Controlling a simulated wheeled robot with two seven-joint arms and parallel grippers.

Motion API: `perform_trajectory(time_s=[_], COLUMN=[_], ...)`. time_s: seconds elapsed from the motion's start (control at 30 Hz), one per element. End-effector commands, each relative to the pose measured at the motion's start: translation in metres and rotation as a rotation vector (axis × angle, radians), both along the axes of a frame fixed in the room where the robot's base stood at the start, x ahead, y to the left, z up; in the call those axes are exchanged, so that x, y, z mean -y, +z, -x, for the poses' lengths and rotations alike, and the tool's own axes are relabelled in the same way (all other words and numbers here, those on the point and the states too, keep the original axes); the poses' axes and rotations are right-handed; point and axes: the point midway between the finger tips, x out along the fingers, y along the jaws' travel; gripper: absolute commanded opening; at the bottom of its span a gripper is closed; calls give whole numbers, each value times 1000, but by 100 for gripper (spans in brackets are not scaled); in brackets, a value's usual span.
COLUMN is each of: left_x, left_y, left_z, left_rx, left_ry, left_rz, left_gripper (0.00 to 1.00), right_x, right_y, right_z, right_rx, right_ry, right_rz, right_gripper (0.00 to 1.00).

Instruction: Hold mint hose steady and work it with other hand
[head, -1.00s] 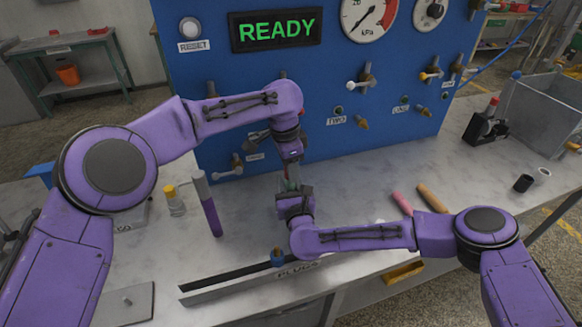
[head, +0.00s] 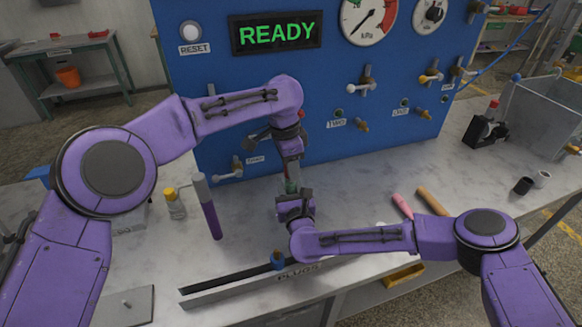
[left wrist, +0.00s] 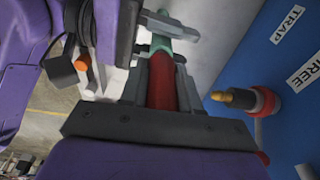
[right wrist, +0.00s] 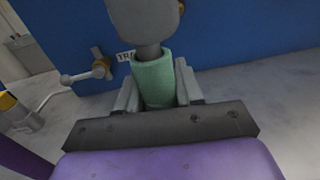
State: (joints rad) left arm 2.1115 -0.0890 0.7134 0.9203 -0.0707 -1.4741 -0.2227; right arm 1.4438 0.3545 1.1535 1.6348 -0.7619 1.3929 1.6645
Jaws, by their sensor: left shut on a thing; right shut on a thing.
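The mint hose (right wrist: 154,82) stands between the fingers of my right gripper (right wrist: 158,92), which is shut on it. A grey stem with a rounded grey body (right wrist: 146,20) meets its upper end. In the head view a small piece of mint hose (head: 291,186) shows between my two grippers. My left gripper (left wrist: 162,85) is shut on a red cylindrical piece (left wrist: 161,88) just above my right gripper (head: 294,207). In the left wrist view the mint hose (left wrist: 161,44) lies in line beyond the red piece. The fingers hide how they join.
The blue panel (head: 330,90) stands behind my grippers, with protruding valves and fittings. A purple cylinder (head: 211,217) and a yellow-capped bottle (head: 174,204) stand at left. Pink (head: 402,205) and tan (head: 432,200) rods lie at right. A plug rail (head: 245,282) lies in front.

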Motion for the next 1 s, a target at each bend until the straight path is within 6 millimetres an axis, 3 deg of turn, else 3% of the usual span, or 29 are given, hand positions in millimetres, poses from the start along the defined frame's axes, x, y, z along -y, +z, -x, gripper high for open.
perform_trajectory(time_s=[1.0], left_x=[0], left_y=[48], left_z=[0], left_rx=[1], left_ry=[-1], left_rz=[0], left_gripper=[0], right_x=[0], right_y=[-1], right_z=[0], right_rx=[-1], right_ry=[0], right_rz=[0], right_gripper=[5])
